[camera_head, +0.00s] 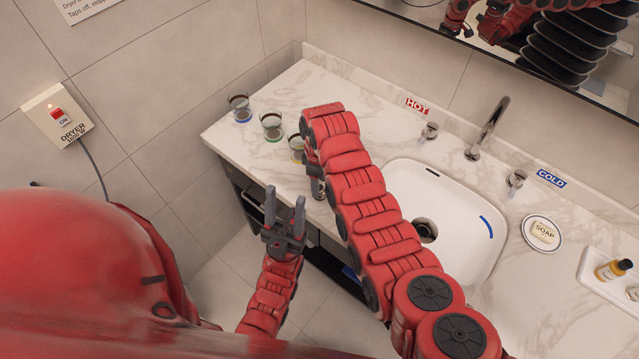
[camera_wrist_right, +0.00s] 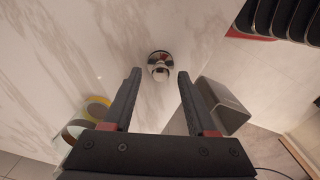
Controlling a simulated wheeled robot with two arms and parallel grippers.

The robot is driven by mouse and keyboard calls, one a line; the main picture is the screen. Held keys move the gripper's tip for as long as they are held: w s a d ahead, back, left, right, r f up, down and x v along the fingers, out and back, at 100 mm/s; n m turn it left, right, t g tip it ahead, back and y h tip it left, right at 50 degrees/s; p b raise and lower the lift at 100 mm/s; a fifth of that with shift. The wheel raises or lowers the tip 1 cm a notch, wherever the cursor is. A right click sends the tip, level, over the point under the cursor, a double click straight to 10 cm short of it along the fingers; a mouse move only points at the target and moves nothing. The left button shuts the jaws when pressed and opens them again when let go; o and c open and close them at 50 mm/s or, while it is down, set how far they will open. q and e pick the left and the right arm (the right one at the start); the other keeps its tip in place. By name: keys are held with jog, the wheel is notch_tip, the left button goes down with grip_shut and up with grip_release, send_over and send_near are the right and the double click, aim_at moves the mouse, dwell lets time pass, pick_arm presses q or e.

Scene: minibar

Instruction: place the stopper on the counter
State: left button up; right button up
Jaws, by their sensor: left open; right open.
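A small round chrome piece with a knob, which looks like the stopper (camera_wrist_right: 160,67), rests on the marble counter (camera_wrist_right: 55,50) in the right wrist view. It lies between and just beyond the fingertips of my right gripper (camera_wrist_right: 156,78), which is open with space on both sides of it. In the head view my right gripper (camera_head: 317,186) points down near the counter's front edge, largely hidden by my arm. I cannot make out the stopper clearly there. My left gripper (camera_head: 285,208) is open and empty, fingers up, in front of the counter.
Three glasses with blue (camera_head: 240,108), green (camera_head: 271,126) and yellow (camera_head: 296,146) bands stand at the counter's left. The white sink (camera_head: 465,262) has a dark drain (camera_head: 425,231). A faucet (camera_head: 487,130), soap dish (camera_head: 542,233) and bottle tray (camera_head: 592,275) lie right.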

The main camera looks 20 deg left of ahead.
notch_tip(320, 180, up, 5)
jog(key=shift+w+a+f+b, duration=0.1)
jog(key=shift+f+b, duration=0.05)
jog(key=shift+b, duration=0.85)
notch_tip(320, 180, up, 6)
jog(key=p, duration=0.4)
jog(key=shift+r, duration=0.25)
